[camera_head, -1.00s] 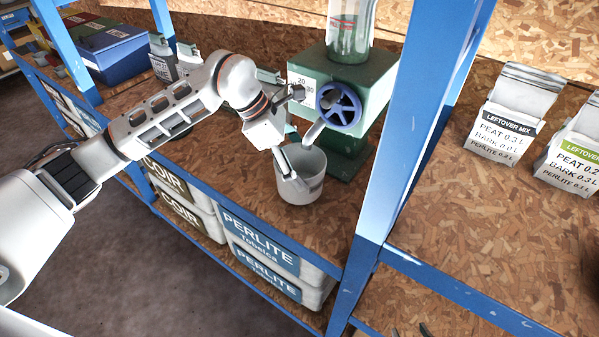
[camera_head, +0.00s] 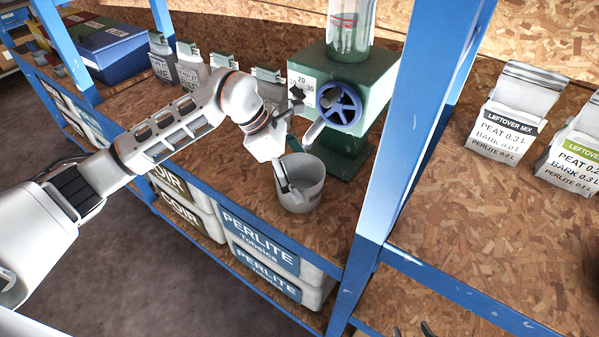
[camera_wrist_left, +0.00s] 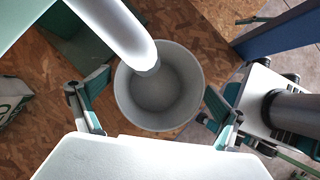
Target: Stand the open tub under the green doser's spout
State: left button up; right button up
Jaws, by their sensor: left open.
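The open tub (camera_head: 306,202) is a pale grey round container, upright on the shelf in front of the green doser (camera_head: 368,90). In the left wrist view the empty-looking tub (camera_wrist_left: 196,85) sits in the middle. The doser's pale spout (camera_head: 314,130) comes down above it; in the wrist view the spout's end (camera_wrist_left: 140,55) overlaps the back of the opening. My left gripper (camera_head: 290,168) is open at the tub. In the wrist view its fingers (camera_wrist_left: 157,88) are either side of the tub, with gaps visible. Dark tips, possibly my right gripper (camera_head: 425,330), show at the bottom edge.
A blue shelf post (camera_head: 385,150) stands close right of the doser. Several labelled bags (camera_head: 188,72) stand behind my left arm, left of the doser. Leftover mix bags (camera_head: 505,120) stand on the right-hand board, which has free room.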

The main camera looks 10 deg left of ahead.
pick_arm(q)
jog(key=shift+r, duration=0.1)
jog(key=shift+a+r, duration=0.1)
jog(key=shift+r, duration=0.15)
pick_arm(e)
jog(key=shift+a+r+p, duration=0.15)
jog(key=shift+r+p, duration=0.2)
jog(key=shift+p, duration=0.1)
pick_arm(q)
jog(key=v, duration=1.1)
jog(key=shift+r, duration=0.2)
jog(key=shift+a, duration=0.2)
